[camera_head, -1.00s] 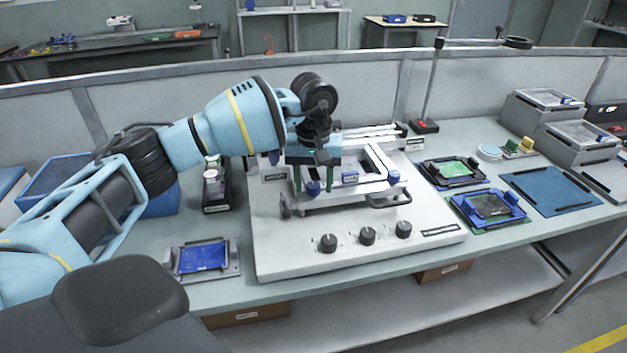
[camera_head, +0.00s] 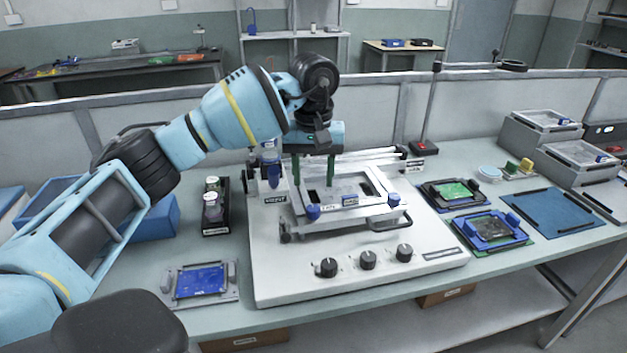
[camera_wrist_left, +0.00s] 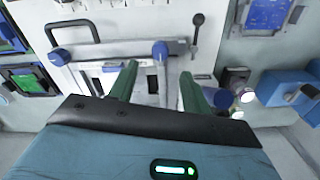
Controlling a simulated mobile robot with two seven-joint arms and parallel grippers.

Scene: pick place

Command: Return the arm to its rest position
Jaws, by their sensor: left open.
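My left arm comes in from the left in the head view, bent over the bench. Its left gripper (camera_head: 314,172) points down above the white machine (camera_head: 285,262), with two green fingers apart and nothing seen between them. In the left wrist view the same fingers (camera_wrist_left: 158,78) are spread over the frame of the machine (camera_wrist_left: 130,20). The fingertips look to be above the frame; whether they touch it I cannot tell. My right gripper is not in view.
A blue board in a grey holder (camera_head: 201,282) lies left of the machine. A black tray with bottles (camera_head: 216,222) and a blue bin (camera_head: 155,222) stand behind it. Board fixtures (camera_head: 492,230) and a blue mat (camera_head: 553,212) lie to the right. A low partition runs behind.

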